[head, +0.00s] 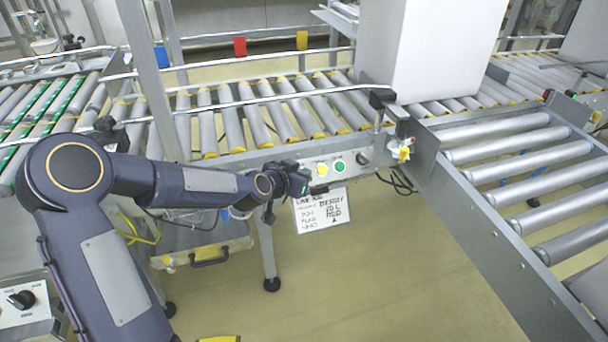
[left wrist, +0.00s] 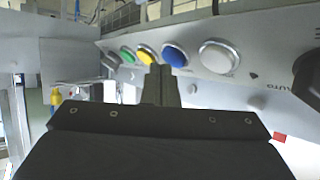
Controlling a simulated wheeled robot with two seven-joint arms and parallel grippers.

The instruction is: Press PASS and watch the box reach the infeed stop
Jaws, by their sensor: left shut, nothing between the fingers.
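My left gripper (head: 300,180) is shut and empty at the left part of the grey control panel (head: 350,162) under the conveyor's front edge. In the left wrist view its fingers (left wrist: 160,85) point at the panel, just below the yellow button (left wrist: 146,53) and blue button (left wrist: 174,55); I cannot tell whether they touch. A green button (left wrist: 127,54), a white button (left wrist: 219,56) and a black knob (left wrist: 308,75) are also there. No PASS label is readable. The large white box (head: 435,50) stands upright on the roller conveyor. My right gripper is out of view.
Empty rollers (head: 255,125) run left of the box. A second roller lane (head: 510,155) lies at the right. A handwritten sign (head: 320,210) hangs below the panel. A metal post (head: 150,75) stands beside my left arm. The floor in front is mostly clear.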

